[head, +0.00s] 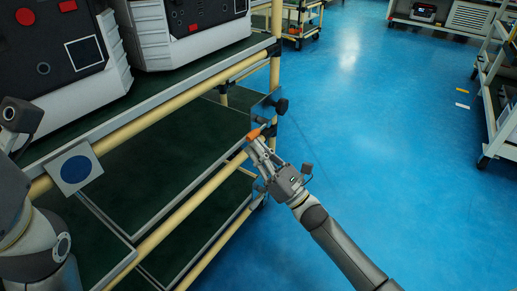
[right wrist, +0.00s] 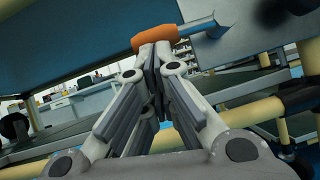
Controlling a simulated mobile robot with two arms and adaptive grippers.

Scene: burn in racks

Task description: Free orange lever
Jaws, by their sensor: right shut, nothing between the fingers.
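The orange lever (head: 254,134) is a small bar on a metal bracket plate (head: 268,105) at the rack's corner post. In the right wrist view the orange lever (right wrist: 154,38) lies across the top of the fingertips, with a grey-blue rod to its right. My right gripper (head: 257,146) is at the lever, its fingers shut together with nothing between them. In the right wrist view the closed fingertips (right wrist: 157,60) are just below the lever, close to it or touching it; I cannot tell which. My left gripper is not in view.
The rack has green shelves (head: 170,170) and cream tube rails (head: 185,205). White-and-black devices (head: 65,45) stand on its top shelf. A plate with a blue disc (head: 75,169) hangs at left. Blue floor (head: 380,130) to the right is clear.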

